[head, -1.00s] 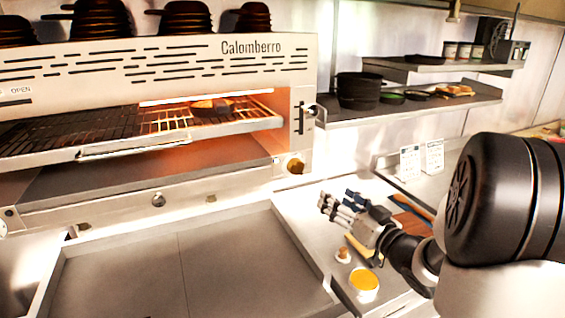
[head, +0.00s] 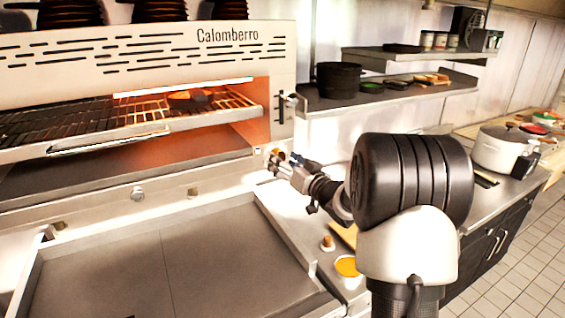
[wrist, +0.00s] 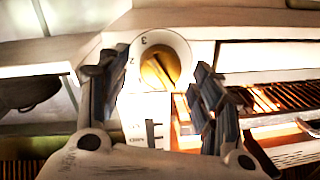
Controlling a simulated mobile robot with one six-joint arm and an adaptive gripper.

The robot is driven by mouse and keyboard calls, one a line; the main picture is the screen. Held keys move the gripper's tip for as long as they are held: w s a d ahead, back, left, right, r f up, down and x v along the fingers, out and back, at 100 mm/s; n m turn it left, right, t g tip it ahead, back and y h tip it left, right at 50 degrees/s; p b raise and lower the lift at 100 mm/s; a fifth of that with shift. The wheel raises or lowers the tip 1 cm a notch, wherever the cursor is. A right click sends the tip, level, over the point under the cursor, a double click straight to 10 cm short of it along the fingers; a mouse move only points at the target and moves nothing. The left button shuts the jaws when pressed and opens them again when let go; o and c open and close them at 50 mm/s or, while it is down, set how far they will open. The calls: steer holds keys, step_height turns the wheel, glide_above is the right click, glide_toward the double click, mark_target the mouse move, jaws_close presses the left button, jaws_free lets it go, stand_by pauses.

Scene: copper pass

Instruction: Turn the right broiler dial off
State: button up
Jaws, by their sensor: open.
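The right broiler dial (wrist: 160,69) is a round, pale dial with a brass-coloured grip and printed numbers. It shows between the fingers of my gripper (wrist: 155,100) in the wrist view, and the fingers are spread apart with nothing held. In the head view my gripper (head: 272,160) is at the lower right front of the broiler (head: 150,55) and largely hides the dial. I cannot tell whether a finger touches the dial. The right side of the broiler glows orange over its rack (head: 150,108).
A flat griddle (head: 170,260) lies below the broiler. A small orange-filled cup (head: 347,267) and a small wooden-topped item (head: 327,243) stand on the counter below my arm. A shelf (head: 410,93) with a black pot (head: 339,80) is to the right. A white pot (head: 500,150) stands farther right.

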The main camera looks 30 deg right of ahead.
steer(key=shift+w+a, duration=0.1)
steer(key=shift+w, duration=0.4)
steer(key=c, duration=1.1)
